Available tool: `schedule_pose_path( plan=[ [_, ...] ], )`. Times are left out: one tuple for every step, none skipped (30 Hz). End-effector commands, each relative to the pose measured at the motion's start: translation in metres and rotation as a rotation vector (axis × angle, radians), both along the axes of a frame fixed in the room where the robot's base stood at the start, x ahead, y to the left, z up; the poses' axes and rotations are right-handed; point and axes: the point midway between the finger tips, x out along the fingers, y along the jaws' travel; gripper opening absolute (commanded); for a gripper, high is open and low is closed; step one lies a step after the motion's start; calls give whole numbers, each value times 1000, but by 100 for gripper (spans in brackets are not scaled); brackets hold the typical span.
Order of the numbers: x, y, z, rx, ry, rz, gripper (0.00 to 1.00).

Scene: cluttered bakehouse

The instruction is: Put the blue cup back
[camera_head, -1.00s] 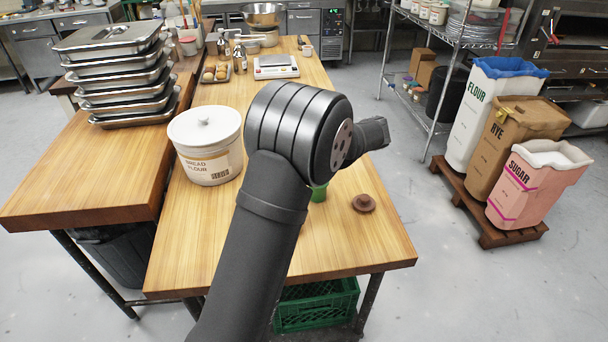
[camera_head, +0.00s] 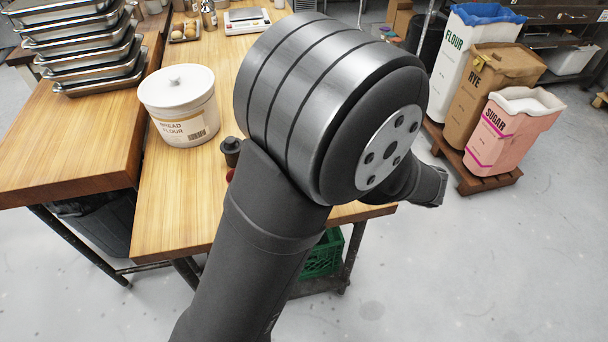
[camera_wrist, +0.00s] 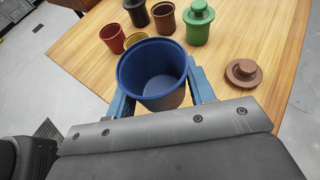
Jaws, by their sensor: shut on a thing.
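In the wrist view the blue cup (camera_wrist: 167,100) sits upright between the two fingers of my gripper (camera_wrist: 160,88), which is shut on it. The cup's open mouth faces the camera and it looks empty. Beyond it on the wooden table stand a red cup (camera_wrist: 114,41), a yellow cup (camera_wrist: 135,40), a black cup (camera_wrist: 138,14), a brown cup (camera_wrist: 164,19) and a green cup with a knobbed lid (camera_wrist: 199,25). A brown lid (camera_wrist: 243,72) lies to the right. In the head view my arm hides the gripper and the blue cup.
The wooden table (camera_head: 185,205) bears a bread flour crock (camera_head: 181,105) and a dark lidded vessel (camera_head: 231,151). Stacked steel pans (camera_head: 80,45) stand at the left. A green crate (camera_head: 323,256) is under the table. Flour, rye and sugar sacks (camera_head: 510,125) stand at the right.

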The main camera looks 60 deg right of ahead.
Motion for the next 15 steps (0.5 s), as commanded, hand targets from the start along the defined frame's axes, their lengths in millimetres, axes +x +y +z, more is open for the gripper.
schedule_pose_path(
  plan=[
    [12, -1, -7, 4, -1, 6, 26],
    [19, -3, -11, 5, -1, 7, 26],
    [29, -6, -17, 6, -2, 6, 26],
    [35, -7, -22, 6, -1, 6, 26],
    [42, -9, -26, 4, -1, 8, 26],
    [51, -11, -31, 5, -2, 7, 26],
    [58, -13, -36, 5, 0, 8, 26],
    [64, -15, -39, 5, -1, 7, 26],
    [72, -17, -44, 5, -1, 7, 26],
    [77, -18, -47, 5, 0, 6, 26],
    [82, -19, -50, 4, -1, 6, 26],
    [87, -21, -53, 2, -1, 6, 26],
    [90, -22, -55, 2, 0, 5, 26],
    [93, -23, -57, 2, 0, 4, 26],
    [96, -24, -59, 1, -1, 4, 26]
  ],
)
